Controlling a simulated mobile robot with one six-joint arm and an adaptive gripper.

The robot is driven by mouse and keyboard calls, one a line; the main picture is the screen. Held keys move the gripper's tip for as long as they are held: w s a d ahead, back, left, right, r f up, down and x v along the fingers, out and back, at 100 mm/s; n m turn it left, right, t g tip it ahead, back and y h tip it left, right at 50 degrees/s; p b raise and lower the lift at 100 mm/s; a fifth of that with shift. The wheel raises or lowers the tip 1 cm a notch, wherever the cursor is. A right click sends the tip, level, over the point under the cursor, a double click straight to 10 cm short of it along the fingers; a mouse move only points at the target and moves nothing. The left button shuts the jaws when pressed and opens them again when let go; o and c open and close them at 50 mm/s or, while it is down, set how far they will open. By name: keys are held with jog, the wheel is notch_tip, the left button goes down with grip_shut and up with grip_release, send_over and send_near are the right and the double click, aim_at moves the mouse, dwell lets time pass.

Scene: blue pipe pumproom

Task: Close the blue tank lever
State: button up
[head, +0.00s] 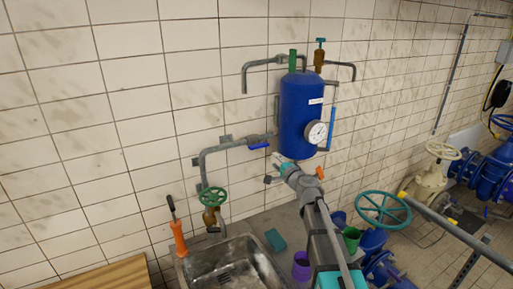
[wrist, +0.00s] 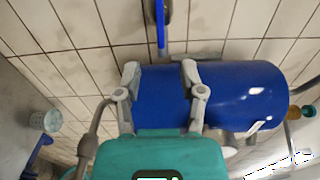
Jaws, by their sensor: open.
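The blue tank (head: 302,115) hangs upright on the tiled wall, with a round white gauge (head: 316,132) low on its front. A blue lever (head: 259,146) sits on the grey pipe to its left, roughly horizontal. A second blue lever (head: 332,115) stands upright to its right. My gripper (head: 283,162) is just below the tank in the head view, right of and below the left lever. In the wrist view my gripper (wrist: 160,72) is open and empty. The tank (wrist: 240,95) lies behind its fingers, and a blue lever (wrist: 161,25) shows above them, apart from the fingertips.
Grey pipe (head: 207,165) runs down the wall to a green-wheeled tap (head: 213,196) over a metal sink (head: 230,265). An orange-handled tool (head: 178,235) leans beside it. A teal handwheel (head: 383,208) is at right.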

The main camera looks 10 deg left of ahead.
aim_at(260, 147)
jog(key=x, duration=1.3)
jog(key=shift+a, duration=0.1)
